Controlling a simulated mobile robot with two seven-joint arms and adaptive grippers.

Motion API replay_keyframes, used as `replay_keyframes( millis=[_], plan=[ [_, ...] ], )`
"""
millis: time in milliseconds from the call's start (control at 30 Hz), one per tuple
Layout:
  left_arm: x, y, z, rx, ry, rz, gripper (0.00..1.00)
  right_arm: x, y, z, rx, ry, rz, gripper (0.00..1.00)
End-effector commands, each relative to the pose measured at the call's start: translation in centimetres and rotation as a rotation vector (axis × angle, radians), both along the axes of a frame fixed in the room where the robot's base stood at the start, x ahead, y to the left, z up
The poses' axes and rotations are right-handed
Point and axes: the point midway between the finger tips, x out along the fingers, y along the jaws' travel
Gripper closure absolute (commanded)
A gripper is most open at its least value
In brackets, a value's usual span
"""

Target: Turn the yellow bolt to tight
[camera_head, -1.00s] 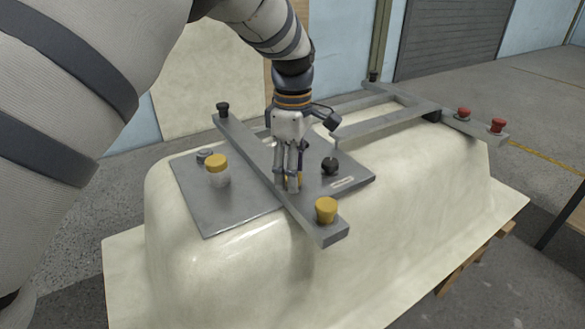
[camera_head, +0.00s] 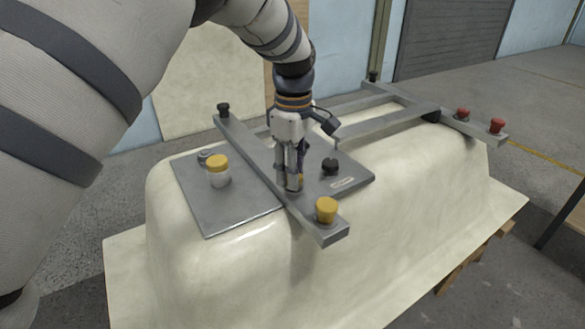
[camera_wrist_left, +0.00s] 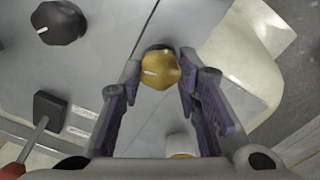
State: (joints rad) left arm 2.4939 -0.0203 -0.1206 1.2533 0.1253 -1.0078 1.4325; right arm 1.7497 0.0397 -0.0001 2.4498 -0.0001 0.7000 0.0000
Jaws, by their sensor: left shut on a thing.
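The yellow bolt (camera_wrist_left: 158,72) has a rounded head with a pale line on it and shows between the fingers in the left wrist view. My left gripper (camera_wrist_left: 155,88) is shut on it, one finger on each side. In the head view the left gripper (camera_head: 291,185) points down at the flat bar on the grey plate (camera_head: 225,215), and its fingers hide most of the bolt. My right gripper is not in view.
The plate and flat bar (camera_head: 250,155) lie on a pale upturned tub shell (camera_head: 370,230). Around the gripper are a yellow knob (camera_head: 326,209), a yellow-topped white cylinder (camera_head: 217,170) and a black knob (camera_head: 330,166). Red knobs (camera_head: 497,126) stand on the far frame.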

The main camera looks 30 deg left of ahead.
Motion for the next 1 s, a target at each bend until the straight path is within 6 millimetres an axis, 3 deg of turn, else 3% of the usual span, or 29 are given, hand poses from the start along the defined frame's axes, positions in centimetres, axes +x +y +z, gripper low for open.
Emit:
replay_keyframes(
  millis=[1000],
  plan=[
    [-0.1,0.0,-0.1,-0.001,0.001,-0.953,0.97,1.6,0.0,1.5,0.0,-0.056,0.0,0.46]
  ],
)
